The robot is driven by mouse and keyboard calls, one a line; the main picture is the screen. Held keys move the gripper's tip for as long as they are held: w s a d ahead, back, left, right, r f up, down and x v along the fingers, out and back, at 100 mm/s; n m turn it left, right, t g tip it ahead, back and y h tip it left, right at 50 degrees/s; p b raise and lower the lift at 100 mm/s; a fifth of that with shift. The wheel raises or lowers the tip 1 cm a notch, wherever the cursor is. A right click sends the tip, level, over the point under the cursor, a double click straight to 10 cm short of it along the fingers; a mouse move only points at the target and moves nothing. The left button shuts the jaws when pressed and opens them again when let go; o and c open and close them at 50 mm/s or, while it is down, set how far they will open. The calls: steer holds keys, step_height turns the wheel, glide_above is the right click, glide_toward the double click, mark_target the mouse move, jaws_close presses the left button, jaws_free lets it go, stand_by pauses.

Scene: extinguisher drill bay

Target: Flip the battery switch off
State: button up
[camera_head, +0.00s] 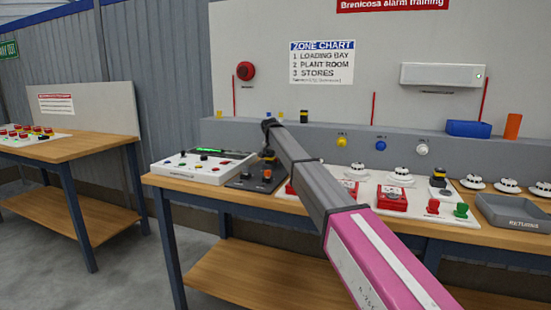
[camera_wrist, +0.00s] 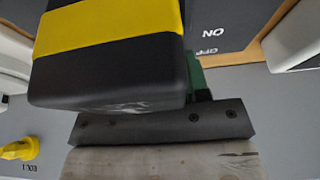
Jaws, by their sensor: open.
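The battery switch's dark plate (camera_head: 242,184) lies on the bench beside the white control panel; an orange-red part shows on it. In the wrist view a dark plate (camera_wrist: 240,50) carries ON and OFF lettering, upside down. My gripper (camera_head: 268,157) is open, pointing down over this plate. It hides part of the plate in the head view. In the wrist view a black block with a yellow band (camera_wrist: 110,35) fills the upper left, very close to the camera; I cannot tell what it is. The switch lever and its position are hidden, as is any contact.
The white control panel (camera_head: 200,168) stands left of the plate. Red boxes (camera_head: 392,199), white detectors (camera_head: 400,174) and a grey returns tray (camera_head: 515,213) are to the right. A grey ledge (camera_head: 320,134) runs behind. A yellow knob (camera_wrist: 20,149) shows in the wrist view.

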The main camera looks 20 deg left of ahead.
jaws_close()
